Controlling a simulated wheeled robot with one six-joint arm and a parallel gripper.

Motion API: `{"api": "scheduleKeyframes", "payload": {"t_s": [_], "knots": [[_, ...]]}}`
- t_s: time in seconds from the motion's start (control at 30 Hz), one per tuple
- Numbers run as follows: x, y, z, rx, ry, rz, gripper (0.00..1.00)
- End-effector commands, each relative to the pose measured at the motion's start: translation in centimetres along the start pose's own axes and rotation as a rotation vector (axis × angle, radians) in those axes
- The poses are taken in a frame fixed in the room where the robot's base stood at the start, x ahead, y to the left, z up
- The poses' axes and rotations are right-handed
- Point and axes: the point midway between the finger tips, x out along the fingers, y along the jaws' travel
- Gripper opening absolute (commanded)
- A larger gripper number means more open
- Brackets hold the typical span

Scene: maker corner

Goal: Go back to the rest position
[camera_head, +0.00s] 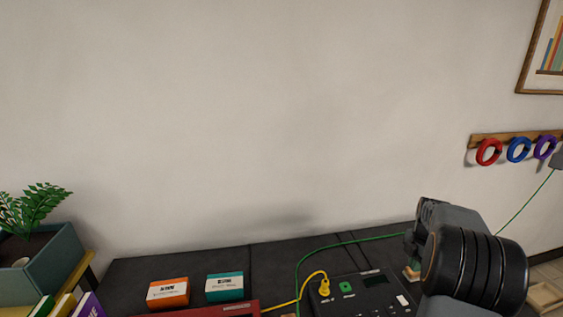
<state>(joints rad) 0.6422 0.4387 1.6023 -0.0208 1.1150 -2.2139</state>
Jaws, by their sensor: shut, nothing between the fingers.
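My arm reaches in at the lower right, its black, ribbed link large in front of the dark bench. My gripper (411,270) shows only in part at the left side of that link, low over the right end of a black device (375,293). It is shut with nothing held. The rest of the gripper is hidden behind my own arm. I cannot tell whether its tips touch the device.
A yellow plug (324,287) with a yellow cable sits on the device. A green cable (330,246) runs behind it. Orange (167,293) and teal (225,287) boxes stand left. A planter (50,265) is far left. Rings (518,150) hang from a wall rail.

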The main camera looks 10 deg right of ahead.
Motion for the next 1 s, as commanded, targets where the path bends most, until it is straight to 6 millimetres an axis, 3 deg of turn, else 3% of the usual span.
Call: {"api": "scheduleKeyframes", "payload": {"t_s": [0.17, 0.23, 0.33, 0.47, 0.63, 0.8, 1.0], "knots": [[0.7, -0.1, -0.2, 0.330, 0.001, 0.002, 0.00], [1.8, -1.0, -0.9, 0.537, 0.011, -0.019, 0.00], [1.9, -2.3, -2.8, 0.846, 0.012, -0.025, 0.00], [0.8, -3.7, -7.2, 1.202, 0.010, -0.006, 0.00], [-1.6, -6.6, -15.3, 1.599, 0.040, 0.064, 0.00], [-3.1, -10.3, -22.3, 1.771, 0.121, 0.138, 0.00], [-4.3, -13.3, -26.9, 1.666, 0.204, 0.203, 0.00]]}}
